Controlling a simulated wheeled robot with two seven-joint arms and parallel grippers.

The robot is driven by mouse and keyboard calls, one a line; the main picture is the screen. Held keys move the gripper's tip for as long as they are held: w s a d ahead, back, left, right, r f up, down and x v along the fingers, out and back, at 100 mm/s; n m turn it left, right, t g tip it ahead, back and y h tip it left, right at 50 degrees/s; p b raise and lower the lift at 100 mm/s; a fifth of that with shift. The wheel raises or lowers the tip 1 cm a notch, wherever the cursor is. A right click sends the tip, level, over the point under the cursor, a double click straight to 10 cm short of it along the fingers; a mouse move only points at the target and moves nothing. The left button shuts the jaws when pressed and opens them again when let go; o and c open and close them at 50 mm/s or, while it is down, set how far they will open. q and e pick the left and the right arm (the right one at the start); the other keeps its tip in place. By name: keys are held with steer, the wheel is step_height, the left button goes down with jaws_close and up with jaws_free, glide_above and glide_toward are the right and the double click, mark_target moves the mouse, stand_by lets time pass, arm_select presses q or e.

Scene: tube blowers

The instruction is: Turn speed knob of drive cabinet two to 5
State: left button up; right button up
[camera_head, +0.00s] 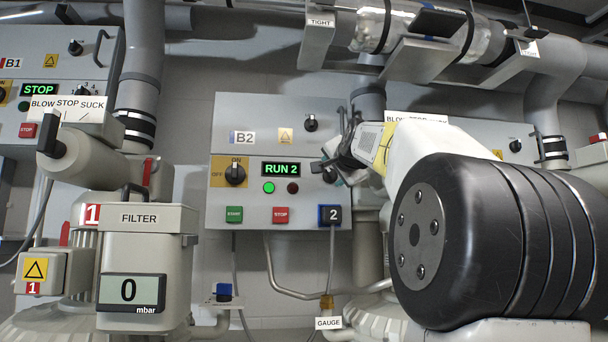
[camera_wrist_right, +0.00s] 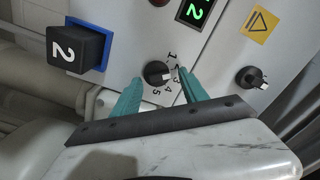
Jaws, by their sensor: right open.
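Drive cabinet two, marked B2 (camera_head: 218,150), is a grey box with a green display (camera_head: 282,169) reading RUN 2. Its black speed knob (camera_wrist_right: 157,73) shows in the right wrist view, with a printed scale from 1 to 5. The knob's white mark points toward the middle of the scale, near 2 or 3. My right gripper (camera_wrist_right: 161,82) is open, with one teal finger on each side of the knob. I cannot tell whether the fingers touch it. In the head view the right gripper (camera_head: 328,166) partly covers the knob. My left gripper is not in view.
The cabinet also carries a main switch (camera_head: 235,174), a green start button (camera_head: 234,214), a red stop button (camera_head: 281,215), an upper knob (camera_head: 311,123) and a blue-backed block marked 2 (camera_head: 330,215). A filter housing (camera_head: 146,220) stands at left. Cabinet B1 (camera_head: 60,60) is beyond.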

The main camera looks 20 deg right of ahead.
jaws_close()
stand_by(0.3)
steer(key=shift+m, duration=0.3)
steer(key=m, duration=0.4)
steer(key=shift+d+f, duration=0.1)
steer(key=shift+d, duration=0.05)
steer(key=m, duration=0.5)
steer(key=shift+d+f+m, duration=0.1)
steer(key=shift+m, duration=0.3)
steer(key=m, duration=0.5)
steer(key=shift+f+m, duration=0.15)
steer(key=shift+m, duration=0.15)
steer(key=shift+f+m, duration=0.15)
steer(key=shift+m, duration=2.35)
